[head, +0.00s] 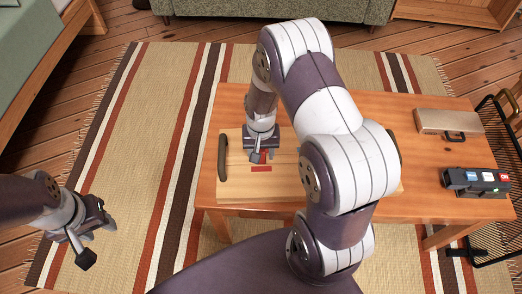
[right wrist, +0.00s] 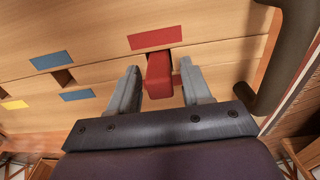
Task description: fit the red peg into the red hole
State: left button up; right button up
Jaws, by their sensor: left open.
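The red peg (right wrist: 159,75) stands between the fingers of my right gripper (right wrist: 160,80) in the right wrist view. A narrow gap shows on each side of it, so the fingers look open around it. The peg is at the red hole, beside a red patch (right wrist: 155,37) on the wooden board (right wrist: 215,25). A dark strip of the opening shows at the peg's right; how deep the peg sits cannot be told. In the head view my right gripper (head: 259,154) is low over the board, near the red patch (head: 261,168). My left gripper (head: 94,236) is open and empty over the rug.
Dark handles (head: 223,157) edge the board. A metal-topped box (head: 449,121), a block with coloured labels (head: 476,180) and a black rack (head: 500,120) are at the right.

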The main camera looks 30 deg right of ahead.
notch_tip(320, 180, up, 12)
jog(key=r+p, duration=0.1)
jog(key=p, duration=0.3)
jog(key=s+a+r+n+t, duration=0.1)
jog(key=s+a+r+n, duration=0.4)
jog(key=s, duration=0.4)
jog(key=shift+a+r, duration=0.15)
jog(key=shift+r, duration=0.5)
